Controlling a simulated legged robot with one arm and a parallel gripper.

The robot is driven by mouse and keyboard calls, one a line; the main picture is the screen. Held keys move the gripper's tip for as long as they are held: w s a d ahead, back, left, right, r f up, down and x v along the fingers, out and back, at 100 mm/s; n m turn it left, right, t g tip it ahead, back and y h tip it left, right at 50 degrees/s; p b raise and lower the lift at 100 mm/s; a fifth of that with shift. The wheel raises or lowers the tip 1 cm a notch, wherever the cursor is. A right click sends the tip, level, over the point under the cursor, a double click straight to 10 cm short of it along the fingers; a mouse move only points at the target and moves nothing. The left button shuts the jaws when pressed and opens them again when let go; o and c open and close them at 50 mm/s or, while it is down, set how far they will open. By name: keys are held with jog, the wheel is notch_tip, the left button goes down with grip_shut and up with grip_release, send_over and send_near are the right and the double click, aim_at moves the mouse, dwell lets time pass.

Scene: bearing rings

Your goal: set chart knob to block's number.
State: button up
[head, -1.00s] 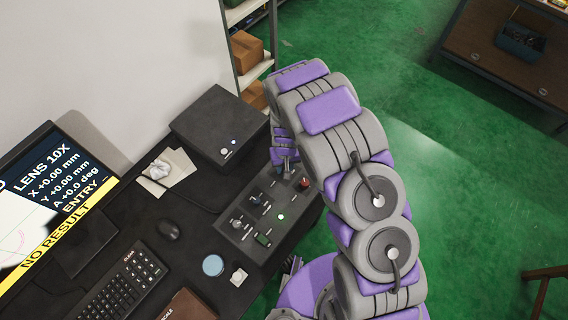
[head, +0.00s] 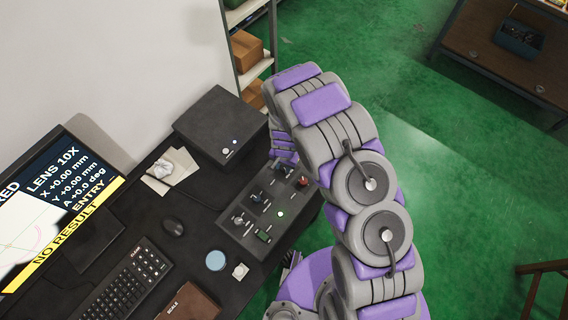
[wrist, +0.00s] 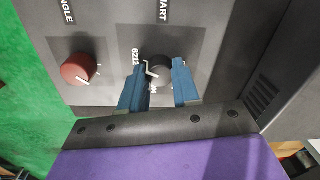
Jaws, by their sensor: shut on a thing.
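The chart knob (wrist: 158,68) is black with a white pointer line, on the grey control panel (wrist: 105,22). In the wrist view my gripper (wrist: 158,86) has its blue fingers on both sides of it, shut on it. The label above is partly cut off and reads "ART". Printed numbers beside the knob read "6212" and one ending in "04", partly hidden by the fingers. The pointer is towards the left finger, near "6212". In the head view my arm reaches over the far end of the panel (head: 232,233). I cannot make out a numbered block.
A red angle knob (wrist: 78,68) sits left of the chart knob. A black box (head: 220,125), mouse (head: 173,227), keyboard (head: 128,288), pale blue disc (head: 216,260) and small pale piece (head: 240,271) are on the desk.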

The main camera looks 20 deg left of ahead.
aim_at(284, 167)
dwell(0.4)
jog(key=o, duration=1.1)
jog(key=shift+a, duration=0.15)
jog(key=shift+c, duration=0.2)
jog(key=shift+r, duration=0.6)
notch_tip(284, 167, up, 16)
jog(key=p, duration=0.1)
jog(key=shift+d, duration=0.25)
